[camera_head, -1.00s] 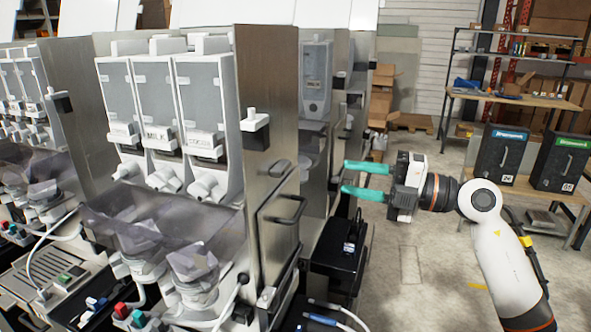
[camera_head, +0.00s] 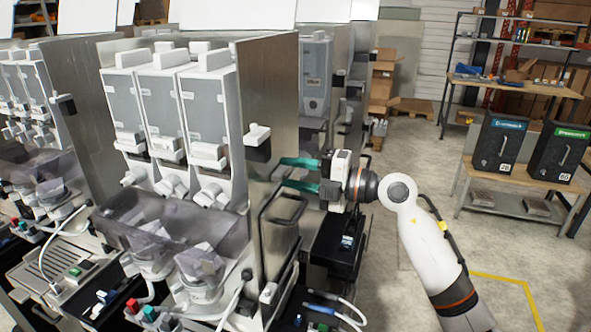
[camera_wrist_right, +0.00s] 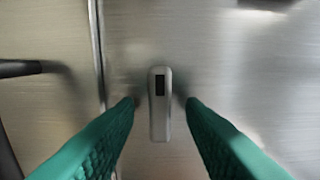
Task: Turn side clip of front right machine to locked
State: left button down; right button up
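The front right machine shows a brushed metal side panel (camera_head: 270,85) in the head view. In the right wrist view the side clip (camera_wrist_right: 160,125) is a slim grey rounded bar with a dark slot near its upper end, standing upright on the metal. My right gripper (camera_head: 279,173) has its green fingers pointing left at that panel. In the wrist view the open fingers (camera_wrist_right: 160,103) lie on either side of the clip, with a gap on each side. The head view does not show the clip clearly between the fingers. My left gripper is not in view.
A dark bar handle (camera_head: 282,205) stands out from the panel just below the fingers. A white knob on a black block (camera_head: 257,136) sits on the panel's front edge. A black unit (camera_head: 340,240) stands below my right arm.

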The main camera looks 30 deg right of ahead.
grip_shut()
jog(key=shift+w+d+f+n+b, duration=0.15)
jog(key=shift+f+n+b, duration=0.1)
jog(key=shift+n+b, duration=2.55)
jog(key=shift+w+d+f+n+b, duration=0.1)
jog(key=shift+f+n+b, duration=0.15)
jog(key=shift+n+b, duration=2.5)
jog(key=shift+w+d+f+n+b, duration=0.15)
jog(key=shift+f+n+b, duration=0.1)
jog(key=shift+n+b, duration=2.5)
jog(key=shift+n+p, duration=0.4)
jog(key=shift+n, duration=0.4)
